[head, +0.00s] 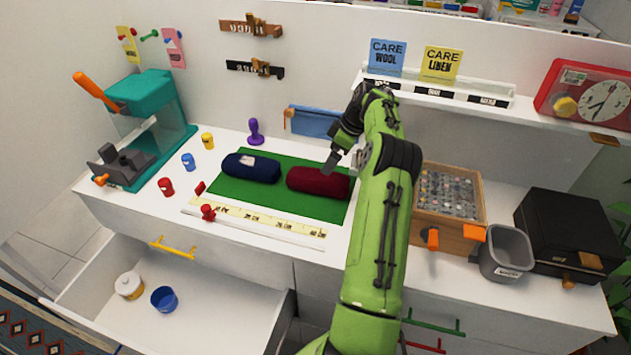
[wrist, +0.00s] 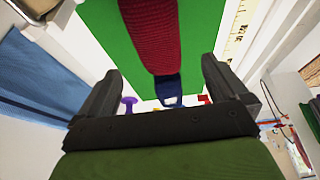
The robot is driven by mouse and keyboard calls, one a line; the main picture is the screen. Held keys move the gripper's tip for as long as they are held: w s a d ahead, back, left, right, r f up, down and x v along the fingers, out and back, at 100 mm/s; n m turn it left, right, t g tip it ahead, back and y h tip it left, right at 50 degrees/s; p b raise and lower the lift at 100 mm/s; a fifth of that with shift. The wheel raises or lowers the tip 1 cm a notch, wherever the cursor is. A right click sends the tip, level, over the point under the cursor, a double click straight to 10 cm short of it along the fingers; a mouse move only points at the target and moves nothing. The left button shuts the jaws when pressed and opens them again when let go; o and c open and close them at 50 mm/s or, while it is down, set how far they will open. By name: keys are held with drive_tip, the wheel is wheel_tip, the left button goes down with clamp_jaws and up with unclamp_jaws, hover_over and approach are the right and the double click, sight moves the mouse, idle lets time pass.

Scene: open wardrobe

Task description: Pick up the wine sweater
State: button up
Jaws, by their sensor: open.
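The wine sweater (head: 318,181) is a dark red rolled bundle lying on the right part of a green mat (head: 232,191) on the white counter. In the wrist view the wine sweater (wrist: 153,35) runs down the middle, between and beyond my open fingers. My gripper (head: 333,160) is above the sweater's right part in the head view, and I cannot tell its exact height. In the wrist view my gripper (wrist: 158,85) is open with nothing between its fingers. A navy rolled sweater (head: 251,168) with a white label lies left of the wine one.
A blue folded cloth (head: 315,121) is behind the mat. A measuring strip (head: 260,218) lies in front. A wooden box (head: 447,205) and grey bin (head: 505,252) stand right. A teal press (head: 140,120) stands left. An open drawer (head: 190,290) juts out below.

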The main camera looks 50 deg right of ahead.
sight(320, 176)
drive_tip(key=x, duration=0.6)
drive_tip(key=shift+d+f+b, duration=0.25)
drive_tip(key=shift+f+b, duration=0.05)
drive_tip(key=shift+w+a+f, duration=0.25)
drive_tip(key=shift+f, duration=0.3)
drive_tip(key=x, duration=0.4)
drive_tip(key=shift+w+f, duration=0.25)
drive_tip(key=shift+s+r, duration=0.1)
drive_tip(key=shift+c, duration=0.6)
drive_tip(key=c, duration=0.7)
